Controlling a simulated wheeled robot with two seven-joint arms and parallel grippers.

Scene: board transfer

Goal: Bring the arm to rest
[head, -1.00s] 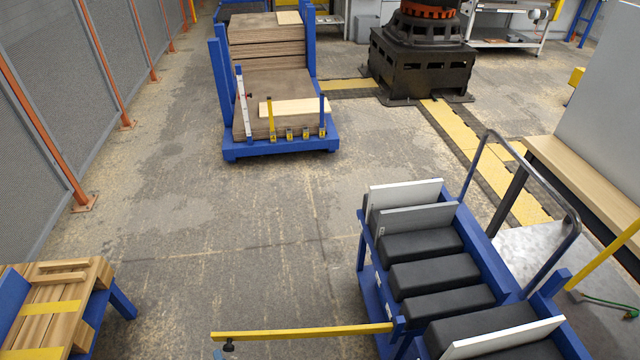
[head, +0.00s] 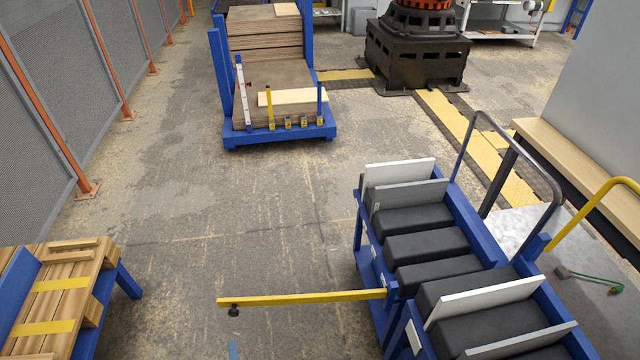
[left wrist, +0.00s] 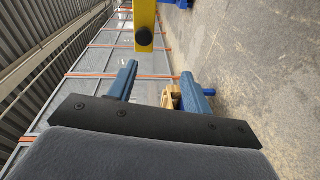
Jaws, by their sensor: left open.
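The rest of the left arm is hidden in the head view. My right gripper is in neither view.
A blue cart (head: 481,236) with dark padded blocks and upright white and grey boards stands at right; the bar juts left from it. A wooden-topped blue stand (head: 128,285) is at lower left. A blue trolley (head: 270,139) with stacked boards stands farther back. Middle floor is clear.

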